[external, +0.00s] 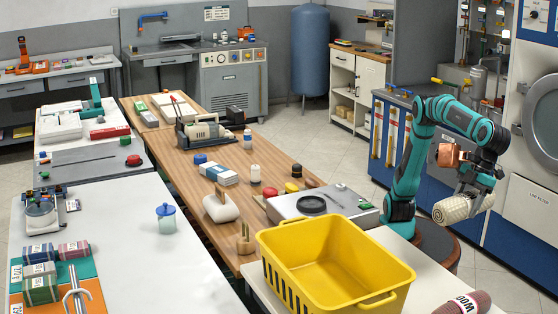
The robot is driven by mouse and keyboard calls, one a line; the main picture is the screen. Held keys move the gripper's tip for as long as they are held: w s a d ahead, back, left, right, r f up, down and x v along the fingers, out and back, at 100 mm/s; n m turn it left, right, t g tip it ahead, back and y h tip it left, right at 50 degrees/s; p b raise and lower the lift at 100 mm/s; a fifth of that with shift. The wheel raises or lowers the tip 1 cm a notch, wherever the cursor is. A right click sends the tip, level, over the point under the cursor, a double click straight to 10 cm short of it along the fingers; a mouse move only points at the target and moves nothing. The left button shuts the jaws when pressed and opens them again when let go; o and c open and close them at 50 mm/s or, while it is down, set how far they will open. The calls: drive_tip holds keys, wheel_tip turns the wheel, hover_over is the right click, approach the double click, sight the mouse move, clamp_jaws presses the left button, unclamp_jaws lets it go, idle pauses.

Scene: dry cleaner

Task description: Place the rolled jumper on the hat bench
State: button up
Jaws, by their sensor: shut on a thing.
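My gripper (474,190) is at the right of the external view, shut on a cream, ribbed knitted roll that looks like the rolled jumper (458,208). The roll lies roughly level in the jaws, held in the air right of my arm's base. One round end faces left. The fingers partly cover its upper right side. No bench is labelled as the hat bench, so I cannot tell which it is; a long wooden-topped bench (223,175) runs through the middle and a white table (150,262) stands at the left.
A yellow basket (330,265) stands on the near table left of my arm, with a pinkish labelled roll (466,303) to its right. A grey appliance (318,204) sits behind the basket. Several folded bundles (45,270) lie at the far left. The white table's middle is mostly clear.

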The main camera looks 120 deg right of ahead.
drive_tip(key=w+d+m+h, duration=0.2)
drive_tip(key=w+d+m, duration=0.2)
drive_tip(key=w+d, duration=1.9)
drive_tip(key=w+d+m+g+h, duration=0.1)
drive_tip(key=w+d+m, duration=0.35)
drive_tip(key=d, duration=1.15)
drive_tip(key=w+d+m, duration=0.1)
drive_tip(key=w+d, duration=0.6)
drive_tip(key=d, duration=0.9)
drive_tip(key=s+d+m+g+h, duration=0.1)
drive_tip(key=s+d+m+g, duration=0.2)
drive_tip(key=d, duration=2.7)
drive_tip(key=s+d+m, duration=0.3)
drive_tip(key=s+d, duration=0.4)
drive_tip(key=d, duration=0.6)
drive_tip(key=s+d+m, duration=0.3)
drive_tip(key=s+d, duration=0.5)
drive_tip(key=d, duration=0.5)
drive_tip(key=shift+s+f, duration=0.15)
drive_tip(key=shift+f, duration=11.2)
